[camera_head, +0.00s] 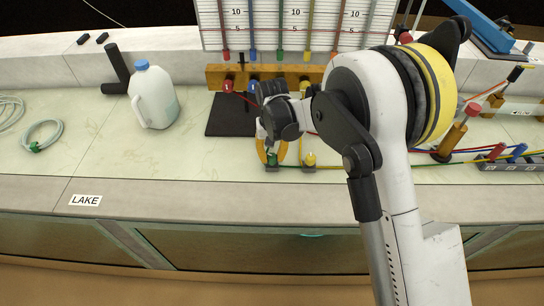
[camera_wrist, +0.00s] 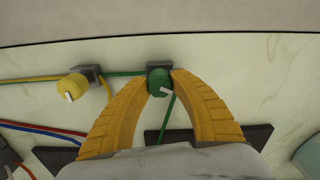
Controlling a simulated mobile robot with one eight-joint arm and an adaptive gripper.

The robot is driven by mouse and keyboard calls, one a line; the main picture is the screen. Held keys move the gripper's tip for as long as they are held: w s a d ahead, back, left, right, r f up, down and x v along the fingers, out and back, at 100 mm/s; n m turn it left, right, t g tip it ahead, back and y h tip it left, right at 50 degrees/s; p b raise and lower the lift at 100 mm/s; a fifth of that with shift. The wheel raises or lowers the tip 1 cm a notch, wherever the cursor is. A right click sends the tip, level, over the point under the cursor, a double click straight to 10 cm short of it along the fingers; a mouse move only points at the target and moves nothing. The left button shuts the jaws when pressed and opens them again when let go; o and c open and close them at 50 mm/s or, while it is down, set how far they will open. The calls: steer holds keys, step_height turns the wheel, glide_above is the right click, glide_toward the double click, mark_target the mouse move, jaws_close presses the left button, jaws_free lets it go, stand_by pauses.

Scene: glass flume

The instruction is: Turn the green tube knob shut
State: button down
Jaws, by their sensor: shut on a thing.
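The green tube knob (camera_wrist: 159,80) sits on a small grey block on the pale counter, with a white pointer mark on it that points to the lower right in the wrist view. My gripper (camera_wrist: 159,84) has its two yellow fingers around the knob, one on each side, shut on it. A green tube (camera_wrist: 124,73) runs to the knob's block from the left in the wrist view.
A yellow knob (camera_head: 309,160) on its own block stands close to the right of my gripper. A milk jug (camera_head: 153,97) stands to the left. A brown bar (camera_head: 222,77) with coloured tubes and a scale board (camera_head: 268,20) stands behind. A LAKE label (camera_head: 86,200) marks the front edge.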

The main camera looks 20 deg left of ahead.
mark_target(272, 156)
steer(key=n, duration=0.5)
steer(key=shift+n, duration=0.3)
steer(key=n, duration=0.5)
steer(key=shift+n, duration=0.3)
steer(key=c, duration=1.1)
jaws_free()
steer(key=shift+o, duration=0.2)
step_height(272, 156, up, 12)
